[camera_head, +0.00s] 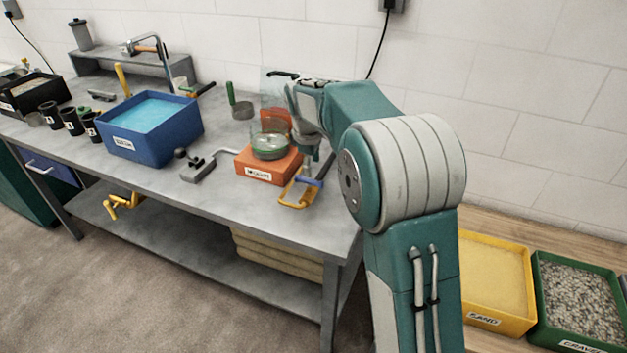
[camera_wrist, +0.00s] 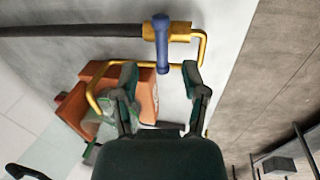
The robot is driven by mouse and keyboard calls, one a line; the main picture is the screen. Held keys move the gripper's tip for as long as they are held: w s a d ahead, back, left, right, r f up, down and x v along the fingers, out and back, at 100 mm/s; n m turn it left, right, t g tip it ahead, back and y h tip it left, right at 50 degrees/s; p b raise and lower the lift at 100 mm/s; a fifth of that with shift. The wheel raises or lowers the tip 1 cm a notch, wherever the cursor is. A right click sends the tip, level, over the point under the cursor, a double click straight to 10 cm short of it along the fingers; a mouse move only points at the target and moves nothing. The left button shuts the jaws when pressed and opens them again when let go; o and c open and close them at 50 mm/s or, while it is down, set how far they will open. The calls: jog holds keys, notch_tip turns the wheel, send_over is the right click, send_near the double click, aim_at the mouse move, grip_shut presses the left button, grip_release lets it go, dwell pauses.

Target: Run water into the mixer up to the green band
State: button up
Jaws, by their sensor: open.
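An orange base (camera_head: 268,168) stands near the right end of the bench. A round clear vessel with a greenish rim (camera_head: 269,146) sits on it; I cannot tell if this is the mixer. No green band can be made out. A yellow frame with a blue bar (camera_head: 300,190) lies just right of the base. In the wrist view the yellow frame (camera_wrist: 203,48) and blue bar (camera_wrist: 161,42) lie beyond the fingertips. My gripper (camera_wrist: 161,72) is open and empty above the bench, pointing down at them. In the head view my arm partly hides it.
A blue tub of water (camera_head: 150,125) stands on the bench (camera_head: 215,190), left of the orange base. A grey lever-like piece (camera_head: 200,168) lies between tub and base. Yellow sand (camera_head: 497,285) and gravel (camera_head: 578,300) bins stand at right.

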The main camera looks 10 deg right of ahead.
aim_at(313, 181)
jog(key=f, duration=0.4)
jog(key=w+f, duration=0.1)
jog(key=f, duration=0.1)
jog(key=shift+d+f, duration=0.2)
jog(key=shift+f, duration=0.15)
jog(key=shift+c, duration=0.4)
grip_shut()
